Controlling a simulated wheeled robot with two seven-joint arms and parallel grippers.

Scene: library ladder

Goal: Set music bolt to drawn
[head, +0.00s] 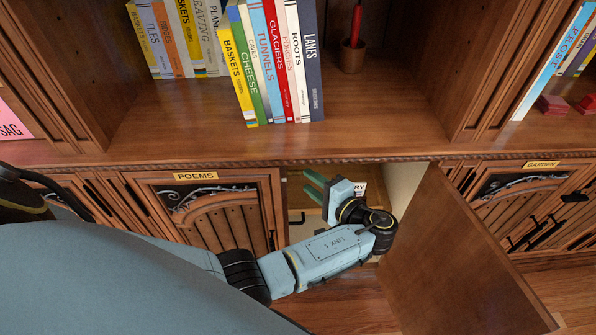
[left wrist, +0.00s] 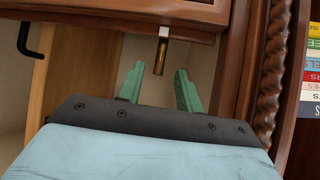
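My left gripper (head: 311,184) reaches into an open cupboard compartment below the shelf. In the left wrist view its two green fingers (left wrist: 159,86) are apart. A small brass bolt (left wrist: 159,58) hangs from a pale bracket under a wooden edge; in the picture its lower end lies between the fingertips. I see no finger contact with it, though the depth gap is hard to judge. No label reading "music" shows, so I cannot confirm which bolt this is. In the head view the bolt is not visible. My right gripper is in neither view.
An open wooden door (head: 450,250) stands right of my left arm. The closed POEMS door (head: 205,210) is at the left, the GARDEN cupboard (head: 535,205) at the right. Books (head: 275,65) stand on the shelf above. A black hook (left wrist: 28,42) hangs beside the opening.

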